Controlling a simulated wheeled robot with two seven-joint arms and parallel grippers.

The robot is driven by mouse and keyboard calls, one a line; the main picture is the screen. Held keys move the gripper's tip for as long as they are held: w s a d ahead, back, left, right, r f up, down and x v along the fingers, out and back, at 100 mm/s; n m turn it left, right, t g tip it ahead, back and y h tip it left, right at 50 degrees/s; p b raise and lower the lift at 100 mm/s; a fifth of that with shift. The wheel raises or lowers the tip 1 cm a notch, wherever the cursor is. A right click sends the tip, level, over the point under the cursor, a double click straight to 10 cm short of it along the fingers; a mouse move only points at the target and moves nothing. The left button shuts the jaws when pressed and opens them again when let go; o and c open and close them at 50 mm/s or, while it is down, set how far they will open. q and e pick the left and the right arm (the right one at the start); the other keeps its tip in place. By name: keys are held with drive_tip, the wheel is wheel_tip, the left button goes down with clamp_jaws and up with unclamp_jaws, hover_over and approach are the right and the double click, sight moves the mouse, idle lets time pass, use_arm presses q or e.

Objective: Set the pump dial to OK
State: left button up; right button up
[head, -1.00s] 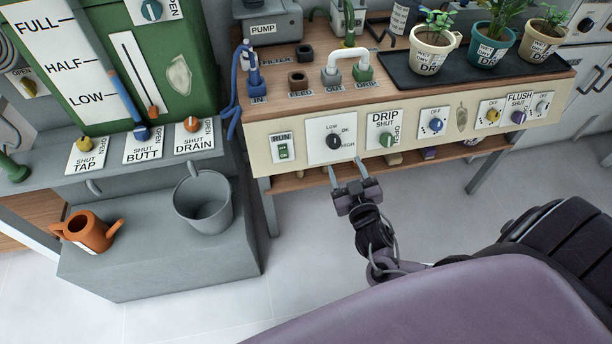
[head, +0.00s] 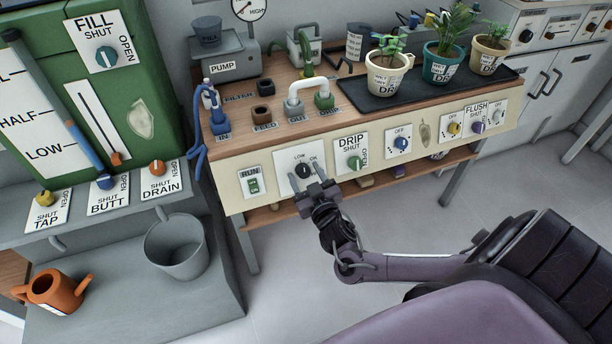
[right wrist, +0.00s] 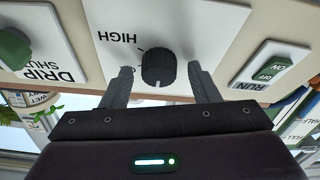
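The pump dial is a black knob (head: 303,171) on a white plate marked LOW, OK and HIGH on the bench's front panel. My right gripper (head: 304,176) is at this plate with its fingers pointing at it. In the right wrist view, which shows the plate upside down, the knob (right wrist: 158,68) sits between the two open fingers (right wrist: 161,75), with a gap on each side. A pale mark on the knob points to the bottom of that view, away from the HIGH word. LOW and OK are not readable there. My left gripper is not in view.
A green RUN switch (head: 253,185) is left of the dial, and the green DRIP knob (head: 355,163) is right of it. The PUMP box (head: 222,68) with a round gauge (head: 248,9) stands above. Potted plants fill a black tray (head: 352,92).

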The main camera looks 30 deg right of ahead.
drive_tip(key=c, duration=0.9)
drive_tip(key=shift+m, duration=0.4)
drive_tip(key=shift+m+h, duration=0.3)
drive_tip(key=m+h, duration=0.1)
drive_tip(key=m, duration=0.1)
drive_tip(key=m+g+h, duration=0.1)
drive_tip(key=m, duration=0.2)
drive_tip(key=shift+a+p, duration=0.1)
drive_tip(key=shift+p, duration=0.2)
drive_tip(key=m+g+h, duration=0.1)
drive_tip(key=m, duration=0.4)
drive_tip(key=shift+r+p, duration=0.1)
drive_tip(key=shift+p, duration=0.25)
drive_tip(key=shift+m+g+h, duration=0.3)
drive_tip(key=shift+m+g, duration=0.2)
drive_tip(key=shift+m, duration=0.3)
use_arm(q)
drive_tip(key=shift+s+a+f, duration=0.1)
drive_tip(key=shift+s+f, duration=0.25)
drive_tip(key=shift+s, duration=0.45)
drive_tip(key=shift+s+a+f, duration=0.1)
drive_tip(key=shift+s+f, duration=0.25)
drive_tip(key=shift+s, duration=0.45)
use_arm(e)
drive_tip(key=shift+m, duration=0.8)
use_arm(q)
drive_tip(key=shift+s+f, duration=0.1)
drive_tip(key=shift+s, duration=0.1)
use_arm(e)
drive_tip(key=shift+g, duration=0.3)
